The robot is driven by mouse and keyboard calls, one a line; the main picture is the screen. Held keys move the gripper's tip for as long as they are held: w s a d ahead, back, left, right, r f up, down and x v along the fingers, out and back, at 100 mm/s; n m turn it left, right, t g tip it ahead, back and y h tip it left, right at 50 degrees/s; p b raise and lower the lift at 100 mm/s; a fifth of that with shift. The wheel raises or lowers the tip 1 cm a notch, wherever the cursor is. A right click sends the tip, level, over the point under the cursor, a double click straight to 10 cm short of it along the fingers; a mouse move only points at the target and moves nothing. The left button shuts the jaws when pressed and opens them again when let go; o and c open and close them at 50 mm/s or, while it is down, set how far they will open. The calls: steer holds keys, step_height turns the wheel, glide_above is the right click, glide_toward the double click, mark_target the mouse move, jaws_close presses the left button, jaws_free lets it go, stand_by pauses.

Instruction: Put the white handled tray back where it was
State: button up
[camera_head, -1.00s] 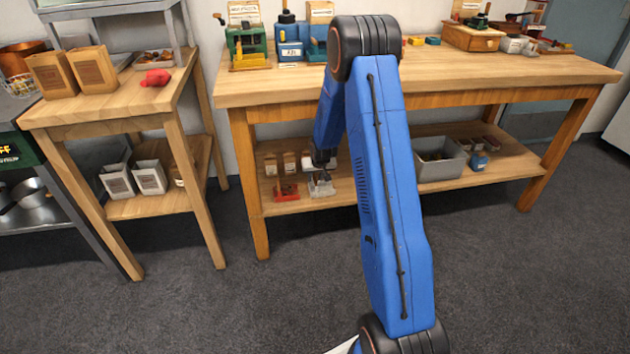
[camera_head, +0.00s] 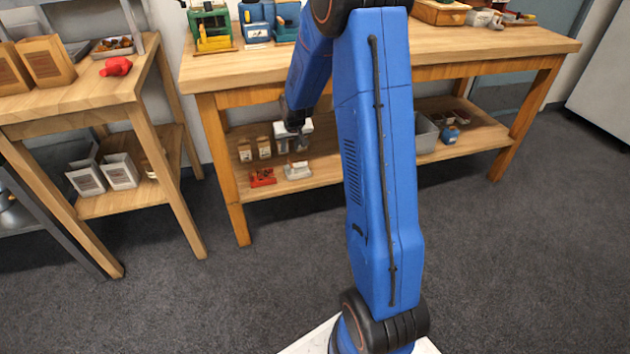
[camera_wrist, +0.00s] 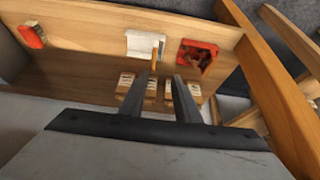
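The white handled tray (camera_head: 298,170) sits on the lower shelf of the long wooden bench, right of a small red item (camera_head: 262,177). In the wrist view the tray (camera_wrist: 145,44) shows as a pale shape with a short orange-brown piece, perhaps its handle, sticking out toward my fingers. My gripper (camera_head: 300,143) is above and behind the tray in the head view, apart from it. In the wrist view my gripper (camera_wrist: 164,76) has its two fingers spread with nothing visible between them.
Several labelled small bags (camera_head: 263,147) stand behind the tray; two show beyond my fingers in the wrist view (camera_wrist: 130,90). A grey bin (camera_head: 426,135) stands farther right on the shelf (camera_head: 340,160). The bench top (camera_head: 225,70) is above, with a leg (camera_head: 222,165) at left.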

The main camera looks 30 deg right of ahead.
steer(key=s+a+r+n, duration=0.1)
steer(key=s+a+r, duration=0.4)
steer(key=s+r, duration=0.45)
steer(key=s+a+r, duration=0.5)
steer(key=s+r, duration=0.3)
steer(key=s, duration=0.2)
steer(key=s+a+r+n, duration=0.1)
steer(key=s+a+r, duration=0.1)
steer(key=s, duration=1)
steer(key=s+a+r+n+y, duration=0.1)
steer(key=s+a, duration=0.3)
steer(key=s, duration=0.9)
steer(key=shift+s+r+g, duration=0.15)
steer(key=shift+r+g, duration=0.15)
steer(key=shift+r, duration=0.1)
